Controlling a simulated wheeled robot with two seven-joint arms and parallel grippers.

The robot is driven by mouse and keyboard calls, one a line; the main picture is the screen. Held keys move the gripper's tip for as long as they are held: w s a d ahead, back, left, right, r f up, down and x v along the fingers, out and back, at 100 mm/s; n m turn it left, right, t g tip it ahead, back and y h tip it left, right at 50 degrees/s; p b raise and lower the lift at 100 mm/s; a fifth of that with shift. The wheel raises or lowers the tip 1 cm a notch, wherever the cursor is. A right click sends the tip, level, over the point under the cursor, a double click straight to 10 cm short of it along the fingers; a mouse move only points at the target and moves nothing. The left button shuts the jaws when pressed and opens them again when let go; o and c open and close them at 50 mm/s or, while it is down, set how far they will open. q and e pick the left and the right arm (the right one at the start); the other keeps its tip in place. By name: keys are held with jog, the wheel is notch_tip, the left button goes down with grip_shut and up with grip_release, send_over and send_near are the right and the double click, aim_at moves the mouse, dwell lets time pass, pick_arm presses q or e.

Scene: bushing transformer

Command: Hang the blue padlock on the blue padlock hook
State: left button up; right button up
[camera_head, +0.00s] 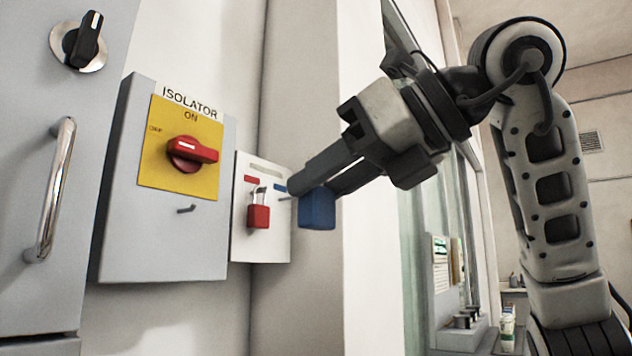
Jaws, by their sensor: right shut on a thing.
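The blue padlock (317,211) is held by my right gripper (314,184), which is shut on its upper part and comes in from the right. The padlock's body hangs below the fingers; its shackle is hidden by them. The white padlock board (275,238) has a blue label (280,188) at its right side. A thin hook (284,199) shows just below that label, close to the left of the padlock and partly hidden by the finger. I cannot tell whether the shackle touches the hook. My left gripper is not in view.
A red padlock (258,216) hangs on the board under a red label (251,179). To the left is the grey isolator box (150,240) with a red rotary switch (192,153) and a small peg (187,209). A cabinet handle (50,190) is at far left.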

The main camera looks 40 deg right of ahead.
jog(key=shift+s+d, duration=0.25)
jog(key=shift+s, duration=0.4)
jog(key=shift+s+d, duration=0.2)
jog(key=shift+s, duration=0.4)
